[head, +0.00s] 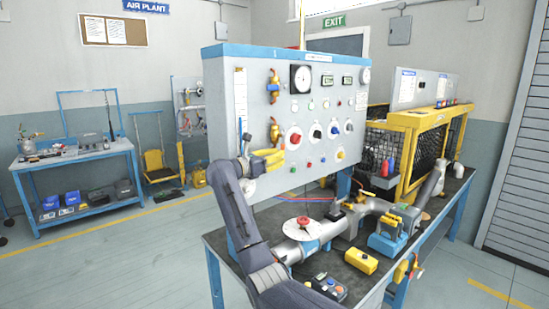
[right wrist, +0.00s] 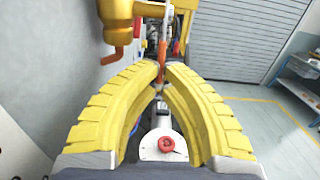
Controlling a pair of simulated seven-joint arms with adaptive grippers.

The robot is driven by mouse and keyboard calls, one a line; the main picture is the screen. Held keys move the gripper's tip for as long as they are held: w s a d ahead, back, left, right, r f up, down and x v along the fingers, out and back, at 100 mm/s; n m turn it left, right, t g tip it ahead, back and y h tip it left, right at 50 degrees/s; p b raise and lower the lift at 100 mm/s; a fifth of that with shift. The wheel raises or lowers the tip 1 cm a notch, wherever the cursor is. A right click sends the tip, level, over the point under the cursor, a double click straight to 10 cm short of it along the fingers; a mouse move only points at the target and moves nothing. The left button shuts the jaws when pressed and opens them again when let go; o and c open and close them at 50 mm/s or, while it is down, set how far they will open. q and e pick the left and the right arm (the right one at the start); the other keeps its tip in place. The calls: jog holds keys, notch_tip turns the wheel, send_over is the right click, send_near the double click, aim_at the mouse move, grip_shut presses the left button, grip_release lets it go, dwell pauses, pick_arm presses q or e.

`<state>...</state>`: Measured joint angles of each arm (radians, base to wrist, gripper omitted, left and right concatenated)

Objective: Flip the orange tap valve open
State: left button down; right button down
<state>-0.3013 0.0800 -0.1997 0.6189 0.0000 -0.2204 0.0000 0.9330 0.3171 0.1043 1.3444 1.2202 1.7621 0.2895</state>
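In the right wrist view an orange tap part (right wrist: 114,54) shows at upper left, outside the fingers. Which valve that part belongs to is hard to tell. My left gripper is not in view.
The panel (head: 225,75) carries gauges and knobs right of the valves. Below it, a bench holds a pipe with a red handwheel (head: 303,221), a yellow box (head: 360,261) and a control box (head: 326,287). A yellow cage (head: 425,122) stands at right. Open floor lies left.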

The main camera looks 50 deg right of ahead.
dwell(0.4)
jog(key=c, duration=2.1)
grip_release()
jog(key=a, duration=0.4)
jog(key=w+a+r, duration=0.1)
jog(key=a, duration=0.8)
jog(key=shift+w+a+r, duration=0.15)
jog(key=shift+w+r, duration=0.05)
jog(key=shift+r, duration=0.2)
jog(key=shift+c, duration=0.2)
jog(key=shift+w+a+r+y, duration=0.15)
jog(key=shift+a+r+y, duration=0.15)
jog(key=shift+a+y, duration=0.45)
grip_shut()
jog(key=s+d+f, duration=0.1)
jog(key=d, duration=1.3)
jog(key=shift+s+f, duration=0.25)
jog(key=shift+f, duration=0.15)
jog(key=shift+s+d+f+h, duration=0.1)
jog(key=shift+d+f+h, duration=0.15)
jog(key=shift+d+h, duration=0.55)
